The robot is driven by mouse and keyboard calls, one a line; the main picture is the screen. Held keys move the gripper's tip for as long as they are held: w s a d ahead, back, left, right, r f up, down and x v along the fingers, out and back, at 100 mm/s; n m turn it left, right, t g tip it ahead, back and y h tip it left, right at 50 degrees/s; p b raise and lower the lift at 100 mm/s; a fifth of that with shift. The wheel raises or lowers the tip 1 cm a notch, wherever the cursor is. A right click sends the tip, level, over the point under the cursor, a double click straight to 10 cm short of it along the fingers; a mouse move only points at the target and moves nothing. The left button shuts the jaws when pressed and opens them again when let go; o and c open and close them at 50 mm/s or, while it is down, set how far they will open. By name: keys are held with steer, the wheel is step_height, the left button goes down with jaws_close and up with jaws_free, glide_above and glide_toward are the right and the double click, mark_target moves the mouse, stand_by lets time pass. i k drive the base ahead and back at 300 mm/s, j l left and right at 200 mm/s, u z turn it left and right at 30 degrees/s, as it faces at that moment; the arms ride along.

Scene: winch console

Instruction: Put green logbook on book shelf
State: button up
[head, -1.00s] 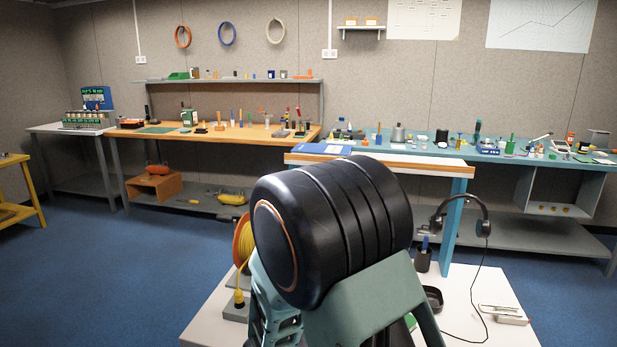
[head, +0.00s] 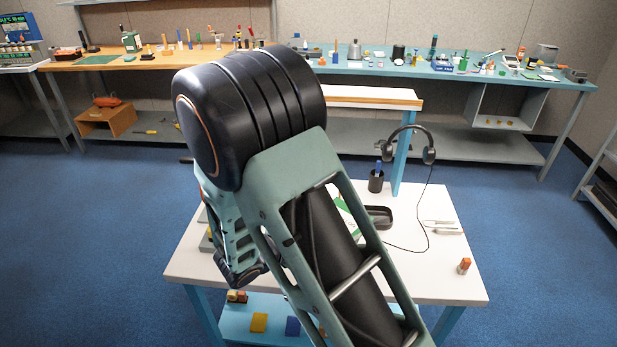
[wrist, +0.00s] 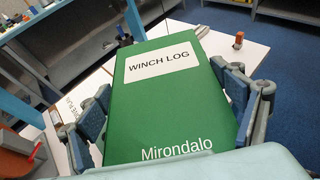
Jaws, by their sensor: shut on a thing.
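The green logbook (wrist: 155,110), labelled "WINCH LOG" and "Mirondalo", fills the middle of the wrist view. My gripper (wrist: 163,85) is shut on it, with blue-grey fingers at its left and right edges. In the head view my arm hides most of the gripper and the book.
Cluttered workbenches line the back wall. Blue floor (head: 540,240) is clear at right.

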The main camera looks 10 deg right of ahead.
mark_target(383, 95)
steer(key=i+l+u, duration=0.1)
steer(key=l, duration=0.95)
steer(key=i+l+u, duration=0.1)
steer(key=l, duration=0.95)
